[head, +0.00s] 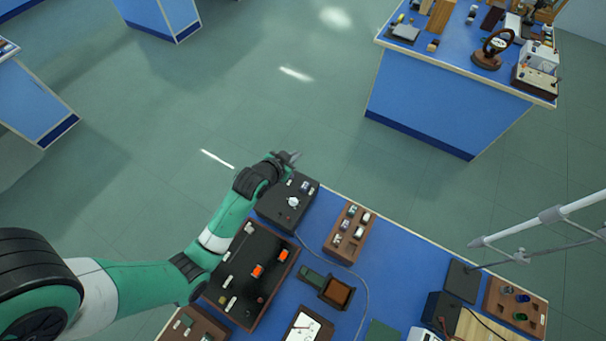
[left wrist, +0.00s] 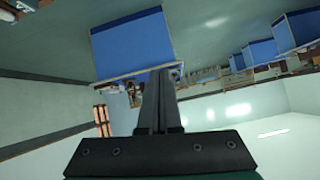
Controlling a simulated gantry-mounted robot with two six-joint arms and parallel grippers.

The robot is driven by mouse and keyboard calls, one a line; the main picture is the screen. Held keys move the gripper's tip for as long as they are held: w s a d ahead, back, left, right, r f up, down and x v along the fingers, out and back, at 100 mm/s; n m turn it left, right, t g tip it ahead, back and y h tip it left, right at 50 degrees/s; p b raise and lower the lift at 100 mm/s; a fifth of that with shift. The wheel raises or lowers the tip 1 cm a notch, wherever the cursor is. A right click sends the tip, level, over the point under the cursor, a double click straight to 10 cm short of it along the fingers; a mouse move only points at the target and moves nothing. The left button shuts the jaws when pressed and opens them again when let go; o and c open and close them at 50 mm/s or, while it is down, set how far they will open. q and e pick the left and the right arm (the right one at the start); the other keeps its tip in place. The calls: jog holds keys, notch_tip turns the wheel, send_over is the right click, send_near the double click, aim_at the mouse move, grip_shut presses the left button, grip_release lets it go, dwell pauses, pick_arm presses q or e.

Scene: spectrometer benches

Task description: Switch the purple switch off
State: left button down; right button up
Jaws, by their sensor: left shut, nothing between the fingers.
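I cannot make out a purple switch in either view. A black box (head: 272,211) with a white round knob and small light parts on its top stands at the far left corner of the blue bench. My left gripper (head: 292,157) is above and beyond this box's far edge, over the floor side. It is shut and empty. In the left wrist view its two fingers (left wrist: 158,80) lie together, pointing out toward the room and a distant blue bench. My right gripper is in neither view.
On the near blue bench (head: 395,255) are a long dark tray (head: 236,283) with orange parts, a brown block (head: 334,251) with several small switch-like parts, and a thin cable. Light metal rods (head: 580,204) cross above the right side. Open floor lies beyond.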

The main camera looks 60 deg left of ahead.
pick_arm(q)
jog(key=s+a+f+n+g+b, duration=0.1)
jog(key=s+a+f+g, duration=0.1)
jog(key=s+f, duration=0.5)
jog(key=shift+f, duration=0.9)
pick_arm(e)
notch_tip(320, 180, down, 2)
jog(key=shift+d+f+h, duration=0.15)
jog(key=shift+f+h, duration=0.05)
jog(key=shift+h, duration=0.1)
pick_arm(q)
jog(key=shift+s+a+b, duration=0.1)
jog(key=shift+b, duration=0.2)
jog(key=b+x, duration=0.8)
jog(key=x, duration=0.1)
jog(key=shift+a+f, duration=0.1)
jog(key=shift+f, duration=0.4)
jog(key=f, duration=0.1)
jog(key=f+b, duration=0.1)
jog(key=f, duration=0.1)
jog(key=shift+w+a, duration=0.2)
jog(key=shift+a, duration=0.15)
jog(key=shift+a+f, duration=0.1)
jog(key=shift+f, duration=0.2)
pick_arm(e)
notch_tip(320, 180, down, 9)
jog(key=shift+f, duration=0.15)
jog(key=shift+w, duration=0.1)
